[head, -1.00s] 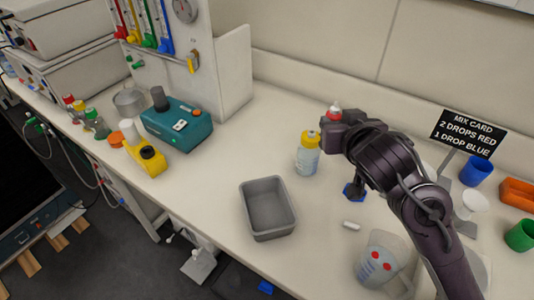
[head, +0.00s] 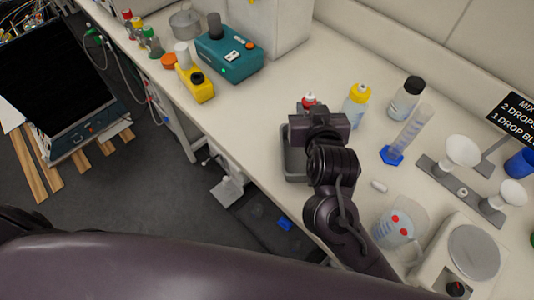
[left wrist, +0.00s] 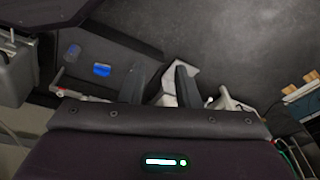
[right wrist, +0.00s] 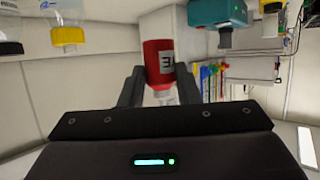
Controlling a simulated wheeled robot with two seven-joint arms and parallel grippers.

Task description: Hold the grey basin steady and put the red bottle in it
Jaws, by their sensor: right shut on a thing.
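The red bottle shows in the right wrist view (right wrist: 158,60) with its red body between my right gripper's fingers (right wrist: 160,88), which are shut on it. In the head view only the bottle's red and white top (head: 309,100) shows behind my right gripper (head: 314,112). The grey basin (head: 289,164) lies below that gripper, mostly hidden by it and the forearm. I cannot tell the bottle's height over it. My left gripper shows in the left wrist view (left wrist: 161,82), open and empty above the floor; in the head view only its arm shows.
A yellow-capped bottle (head: 355,107), a dark-capped bottle (head: 405,100) and a cylinder with a blue foot (head: 393,155) stand right of the basin. A beaker (head: 398,228) and a white pill-shaped piece (head: 379,185) are near.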

